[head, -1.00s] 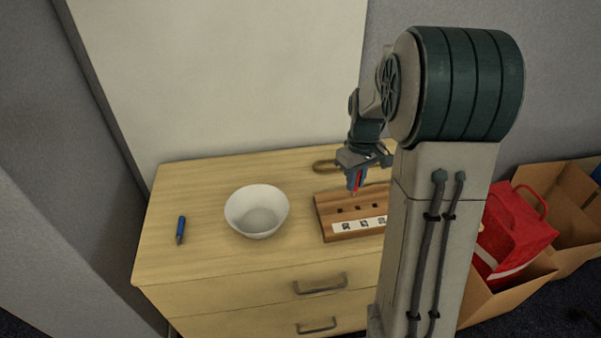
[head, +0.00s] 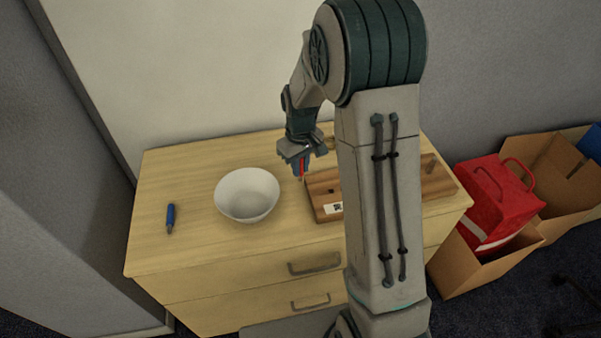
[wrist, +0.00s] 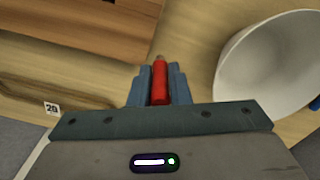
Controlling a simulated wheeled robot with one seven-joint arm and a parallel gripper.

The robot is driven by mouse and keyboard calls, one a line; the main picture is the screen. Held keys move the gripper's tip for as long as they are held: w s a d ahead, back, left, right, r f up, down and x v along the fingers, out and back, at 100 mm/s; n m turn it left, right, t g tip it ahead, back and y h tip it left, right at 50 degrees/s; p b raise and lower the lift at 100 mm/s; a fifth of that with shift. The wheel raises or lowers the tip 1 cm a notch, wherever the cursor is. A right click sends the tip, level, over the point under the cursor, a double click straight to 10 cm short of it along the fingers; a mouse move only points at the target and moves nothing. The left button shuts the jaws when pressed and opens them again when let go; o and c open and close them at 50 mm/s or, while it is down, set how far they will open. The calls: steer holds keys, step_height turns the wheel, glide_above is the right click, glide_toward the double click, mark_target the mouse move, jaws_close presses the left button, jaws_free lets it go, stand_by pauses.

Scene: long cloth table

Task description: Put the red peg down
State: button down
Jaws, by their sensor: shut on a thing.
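The red peg (wrist: 160,84) is held between the two blue fingers of my gripper (wrist: 158,82) in the wrist view. In the head view the peg (head: 301,169) points down from my gripper (head: 300,166), between the white bowl and the left end of the wooden block. My gripper is shut on it. Whether the peg's lower tip touches the tabletop, I cannot tell. The wooden block (head: 325,190) has a white label strip on its front, and my arm hides its middle.
A white bowl (head: 247,195) stands left of my gripper, also close at the right in the wrist view (wrist: 262,75). A blue pen-like thing (head: 170,218) lies farther left. The tabletop (head: 180,175) is clear between them. A red bag (head: 497,198) sits in a cardboard box right of the dresser.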

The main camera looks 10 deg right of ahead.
mark_target(301, 174)
steer(key=shift+f, duration=1.8)
steer(key=shift+f, duration=0.15)
steer(key=c, duration=1.8)
jaws_free()
steer(key=o, duration=0.4)
steer(key=shift+o, duration=0.2)
